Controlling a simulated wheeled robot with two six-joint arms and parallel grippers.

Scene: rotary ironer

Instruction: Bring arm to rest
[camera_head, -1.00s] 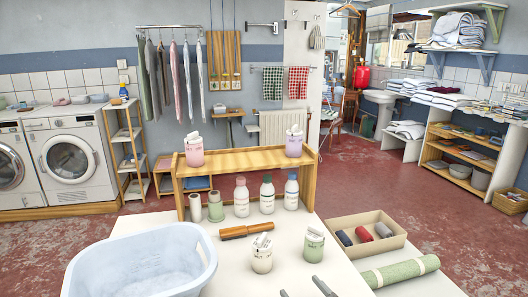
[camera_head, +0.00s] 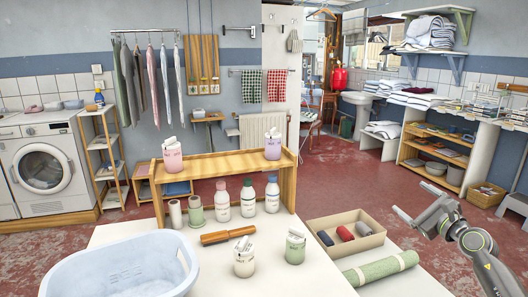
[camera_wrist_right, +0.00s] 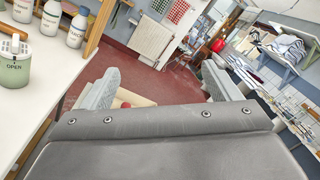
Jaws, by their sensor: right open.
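My right gripper (camera_head: 421,211) is raised at the right of the head view, beyond the right edge of the white table (camera_head: 322,279). It is empty. In the right wrist view its two grey fingers (camera_wrist_right: 157,88) stand wide apart with nothing between them but the floor and room behind. My left gripper is not in the head view.
On the table are a white basin (camera_head: 120,265), a wooden roller (camera_head: 228,234), white and green canisters (camera_head: 295,247), several bottles before a wooden shelf (camera_head: 222,166), a cardboard box (camera_head: 346,235) of dark and red rolls, and a green rolled cloth (camera_head: 381,268). Open red floor lies behind.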

